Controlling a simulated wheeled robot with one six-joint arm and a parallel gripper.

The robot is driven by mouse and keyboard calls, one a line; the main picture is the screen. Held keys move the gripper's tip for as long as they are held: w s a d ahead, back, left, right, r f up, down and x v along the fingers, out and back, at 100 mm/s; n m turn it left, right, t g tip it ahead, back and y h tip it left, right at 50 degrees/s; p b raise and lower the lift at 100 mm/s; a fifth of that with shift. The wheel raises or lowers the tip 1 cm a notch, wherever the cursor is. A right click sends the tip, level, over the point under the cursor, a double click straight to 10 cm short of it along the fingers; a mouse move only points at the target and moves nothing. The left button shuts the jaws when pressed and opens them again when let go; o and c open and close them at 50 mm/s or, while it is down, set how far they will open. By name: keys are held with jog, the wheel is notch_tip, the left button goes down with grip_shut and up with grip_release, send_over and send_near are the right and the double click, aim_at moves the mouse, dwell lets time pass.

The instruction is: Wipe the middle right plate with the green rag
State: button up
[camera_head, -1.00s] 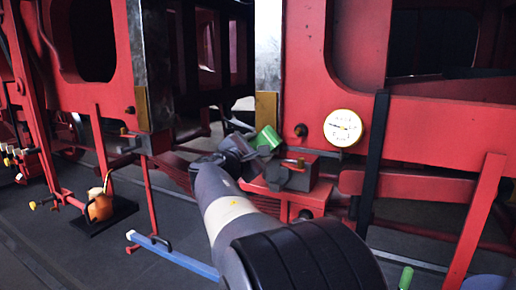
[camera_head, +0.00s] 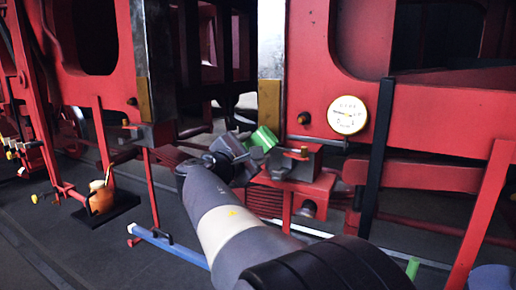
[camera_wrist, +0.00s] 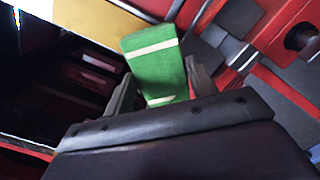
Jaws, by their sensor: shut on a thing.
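The green rag (camera_head: 263,138) is in my gripper (camera_head: 248,144), with a block-like shape and a pale stripe. In the wrist view the rag (camera_wrist: 153,58) stands out between the two fingers of my gripper (camera_wrist: 160,90), which are shut on it. Two tall, bright steel plates with brass lower ends show in the head view, a left one (camera_head: 140,45) and a right one (camera_head: 271,45). The rag is near the bottom of the right one's brass end (camera_head: 269,100). A brass strip (camera_wrist: 100,18) lies beyond the rag in the wrist view. I cannot tell whether they touch.
A round gauge (camera_head: 347,115) and a black upright bar (camera_head: 375,145) are to the right. A red block with grey fittings (camera_head: 290,170) sits close by my gripper.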

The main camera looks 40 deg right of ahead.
jog(key=shift+v, duration=0.9)
jog(key=shift+v, duration=1.55)
